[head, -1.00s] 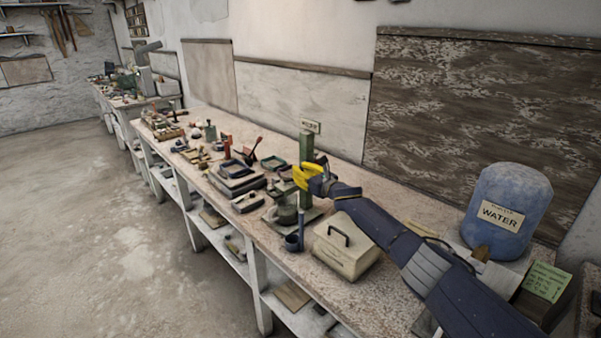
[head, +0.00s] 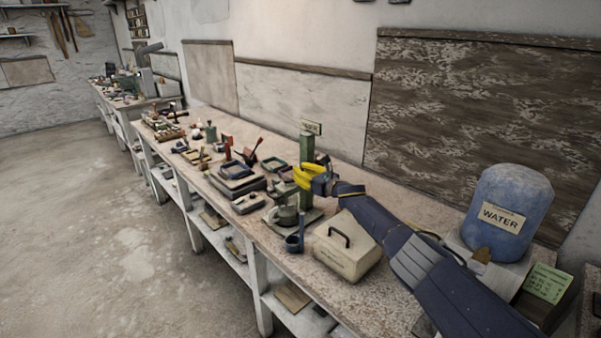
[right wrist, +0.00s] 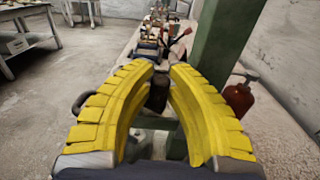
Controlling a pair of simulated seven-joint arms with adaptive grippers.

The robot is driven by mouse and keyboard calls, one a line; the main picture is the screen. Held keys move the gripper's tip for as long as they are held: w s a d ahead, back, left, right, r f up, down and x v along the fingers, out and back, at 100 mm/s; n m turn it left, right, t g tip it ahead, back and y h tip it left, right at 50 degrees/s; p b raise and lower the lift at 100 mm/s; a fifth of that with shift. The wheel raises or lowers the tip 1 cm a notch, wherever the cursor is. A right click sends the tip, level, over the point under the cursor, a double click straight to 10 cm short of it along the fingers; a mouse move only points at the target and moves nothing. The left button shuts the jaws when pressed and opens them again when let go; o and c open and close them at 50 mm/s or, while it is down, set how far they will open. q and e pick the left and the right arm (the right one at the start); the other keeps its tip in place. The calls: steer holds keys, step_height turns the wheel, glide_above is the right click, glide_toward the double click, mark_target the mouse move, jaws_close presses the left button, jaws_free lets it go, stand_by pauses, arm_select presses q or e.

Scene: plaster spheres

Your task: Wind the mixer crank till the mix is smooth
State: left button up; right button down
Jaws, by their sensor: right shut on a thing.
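The mixer stands on the long bench, with a green upright column (head: 307,146) and a grey-green bowl (head: 286,215) at its foot. The column also shows in the right wrist view (right wrist: 222,50). My right gripper (head: 308,175), with yellow fingers, is at the column, above the bowl. In the right wrist view its fingers (right wrist: 162,75) are closed around a dark knob (right wrist: 158,92), which looks like the crank's grip. The rest of the crank is largely hidden by the fingers. The mix inside the bowl cannot be made out. My left gripper is not in view.
A cream box with a dark handle (head: 343,257) stands close in front of the mixer, below my right arm. A blue ladle-like cup (head: 293,243) is beside it. A blue water container (head: 507,212) stands at the right. Several small tools crowd the bench beyond.

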steer(key=c, duration=1.3)
jaws_free()
steer(key=shift+d+r, duration=0.1)
